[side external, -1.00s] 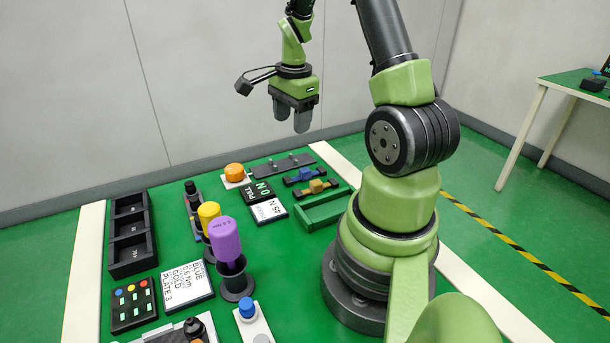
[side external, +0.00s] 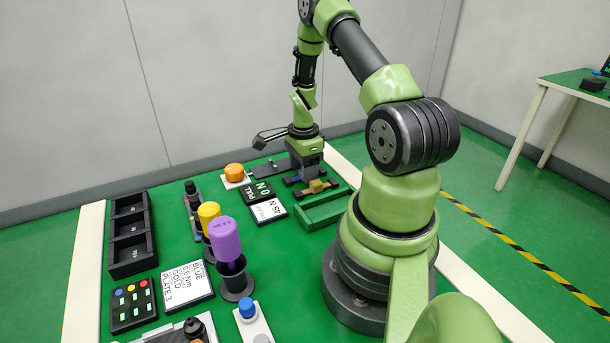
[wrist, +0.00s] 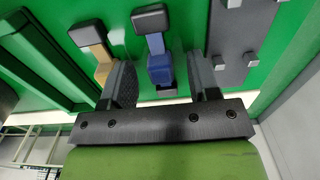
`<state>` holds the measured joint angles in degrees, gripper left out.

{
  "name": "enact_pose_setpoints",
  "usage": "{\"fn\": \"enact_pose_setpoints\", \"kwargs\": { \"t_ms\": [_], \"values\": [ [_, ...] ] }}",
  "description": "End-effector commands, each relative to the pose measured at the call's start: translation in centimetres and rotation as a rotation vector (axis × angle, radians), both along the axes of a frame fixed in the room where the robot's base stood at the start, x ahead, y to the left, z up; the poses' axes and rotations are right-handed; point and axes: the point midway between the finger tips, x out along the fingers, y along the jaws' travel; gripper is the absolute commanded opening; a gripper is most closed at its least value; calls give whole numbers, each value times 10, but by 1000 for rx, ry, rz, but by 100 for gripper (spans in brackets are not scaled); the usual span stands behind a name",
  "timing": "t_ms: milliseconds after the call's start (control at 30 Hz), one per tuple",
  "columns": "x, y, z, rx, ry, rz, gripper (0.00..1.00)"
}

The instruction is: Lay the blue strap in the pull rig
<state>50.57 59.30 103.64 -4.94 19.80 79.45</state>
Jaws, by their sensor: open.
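The blue strap (wrist: 159,68) has dark end blocks and lies between the two fingers of my gripper (wrist: 160,85) in the wrist view. The fingers are open, with visible gaps on both sides of it. In the side view my gripper (side external: 304,170) is low over the strap row and hides most of the blue strap (side external: 297,180). A dark grey plate with metal pegs, which looks like the pull rig (wrist: 238,40), lies just right of the gripper in the wrist view. In the side view the plate (side external: 262,172) is partly hidden behind my gripper.
A gold strap (side external: 317,186) lies close beside the blue one, and near the left finger in the wrist view (wrist: 103,66). A green tray (side external: 322,209) is in front. A PULL display (side external: 262,190), a white card (side external: 271,211) and an orange button (side external: 234,172) stand left.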

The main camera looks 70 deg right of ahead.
Motion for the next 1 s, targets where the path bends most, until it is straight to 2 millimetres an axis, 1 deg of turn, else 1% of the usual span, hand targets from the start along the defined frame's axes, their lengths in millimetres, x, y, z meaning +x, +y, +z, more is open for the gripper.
{"fn": "enact_pose_setpoints", "kwargs": {
  "t_ms": [33,100,300,367,400,467,500,533,833,967,1000],
  "values": [
    [0,0,-5,1,1,0,55],
    [0,0,-7,-1,-1,-1,55],
    [0,0,-7,-1,-1,0,55],
    [0,0,-7,-1,-1,0,42],
    [0,0,-7,-1,-1,0,32],
    [0,0,-7,-1,-1,0,19],
    [0,0,-7,-1,-1,0,9],
    [0,0,-7,-1,-1,0,2],
    [0,0,-6,-1,-1,1,2],
    [0,-1,2,-2,-2,1,2],
    [0,-1,6,-3,-3,1,2]
  ]
}}
